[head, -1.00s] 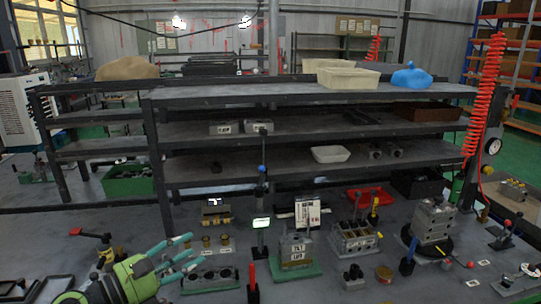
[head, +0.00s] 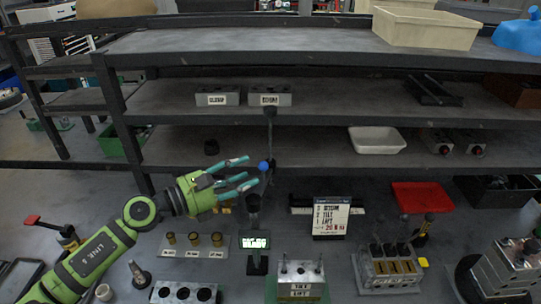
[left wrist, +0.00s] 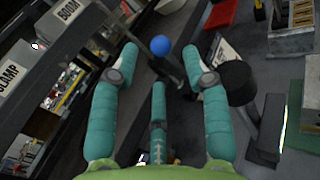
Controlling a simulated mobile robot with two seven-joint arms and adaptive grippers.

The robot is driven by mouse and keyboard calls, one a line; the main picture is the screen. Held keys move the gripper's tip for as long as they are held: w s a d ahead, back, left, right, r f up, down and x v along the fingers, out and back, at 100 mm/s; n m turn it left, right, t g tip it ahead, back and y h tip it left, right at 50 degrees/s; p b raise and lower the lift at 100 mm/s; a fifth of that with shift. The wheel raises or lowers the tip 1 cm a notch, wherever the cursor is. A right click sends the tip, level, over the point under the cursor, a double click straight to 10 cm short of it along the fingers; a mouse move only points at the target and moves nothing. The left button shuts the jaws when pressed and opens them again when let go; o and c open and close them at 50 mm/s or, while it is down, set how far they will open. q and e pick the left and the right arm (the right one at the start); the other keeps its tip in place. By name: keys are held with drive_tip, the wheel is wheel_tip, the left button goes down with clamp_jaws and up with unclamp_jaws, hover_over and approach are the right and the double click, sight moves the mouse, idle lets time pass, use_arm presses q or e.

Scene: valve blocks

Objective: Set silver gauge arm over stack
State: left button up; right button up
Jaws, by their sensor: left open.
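A thin upright gauge post (head: 271,140) with a blue ball knob (head: 263,166) stands behind the benchtop display; I cannot clearly make out a silver arm on it. My left gripper (head: 246,174) is open, its teal fingers reaching right towards the knob. In the left wrist view the blue knob (left wrist: 160,46) lies between the spread fingertips, with no clear grip on it. The stacked valve block (head: 301,274), labelled TILT and LIFT, sits on a green base to the lower right of the gripper, with rods on top. My right gripper is out of view.
A lit display (head: 255,242) stands left of the stack. A white placard (head: 331,216) is behind it. Another block (head: 388,268) stands to the right. Shelves with grey blocks (head: 270,97) rise behind.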

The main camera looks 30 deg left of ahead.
sight(264, 166)
use_arm(q)
drive_tip(key=shift+w+d+r+p, duration=0.2)
drive_tip(key=shift+w+d+p, duration=0.3)
drive_tip(key=shift+w, duration=0.15)
drive_tip(key=shift+w+d+r+p, duration=0.2)
drive_tip(key=shift+w+d+p, duration=0.25)
drive_tip(key=shift+w, duration=0.15)
drive_tip(key=x, duration=0.1)
drive_tip(key=p+x, duration=0.1)
drive_tip(key=shift+w+f, duration=0.25)
drive_tip(key=shift+w, duration=0.1)
drive_tip(key=shift+d+f, duration=0.1)
drive_tip(key=shift+d, duration=0.05)
drive_tip(key=shift+w, duration=0.1)
clamp_jaws()
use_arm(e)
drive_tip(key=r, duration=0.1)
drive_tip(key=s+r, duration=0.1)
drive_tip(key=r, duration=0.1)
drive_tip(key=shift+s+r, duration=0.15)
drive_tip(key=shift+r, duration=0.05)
